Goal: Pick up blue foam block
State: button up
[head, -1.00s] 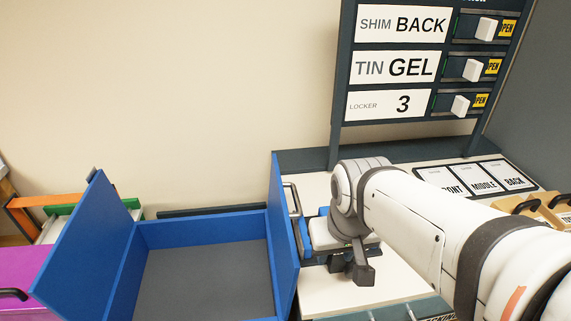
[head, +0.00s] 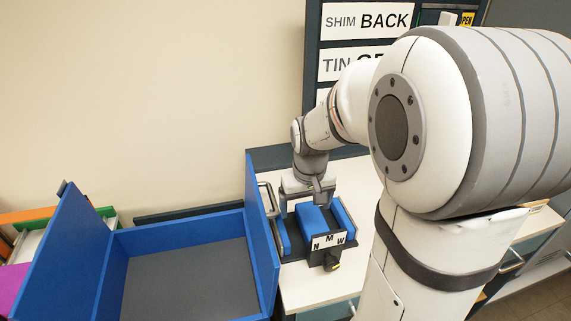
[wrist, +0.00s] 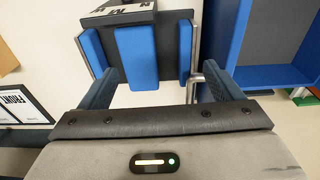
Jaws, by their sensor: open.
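A dark rack (head: 317,258) with a white label reading N, M, W holds three blue foam blocks on the white table. In the head view they are the left block (head: 285,238), the middle block (head: 311,219) and the right block (head: 343,216). My gripper (head: 304,203) is open and empty, pointing down at the rack's back side. In the wrist view, the middle block (wrist: 137,58) is the widest, with the others to its left (wrist: 93,52) and right (wrist: 185,52). My gripper's fingers (wrist: 160,82) are spread wide at the blocks' near ends; I see no contact.
A large open blue box (head: 190,221) with a grey floor stands left of the rack, its wall close beside it. A sign board (head: 350,63) stands behind my arm, which hides much of the right side. White tabletop (head: 310,288) is clear before the rack.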

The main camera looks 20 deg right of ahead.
aim_at(313, 219)
jog(key=shift+g, duration=0.5)
jog(key=w+d+f, duration=0.2)
jog(key=w+d+f+p, duration=0.1)
jog(key=w+f, duration=0.1)
jog(key=w+d+f+p, duration=0.1)
jog(key=w+d+f, duration=0.1)
jog(key=shift+w+d+f, duration=0.3)
jog(key=shift+w+f, duration=0.05)
jog(key=f, duration=0.2)
jog(key=f+p, duration=0.1)
jog(key=f, duration=0.5)
jog(key=shift+s+a+f, duration=0.1)
jog(key=shift+s+a, duration=0.05)
jog(key=shift+a, duration=0.2)
jog(key=c, duration=1)
jog(key=shift+c, duration=0.2)
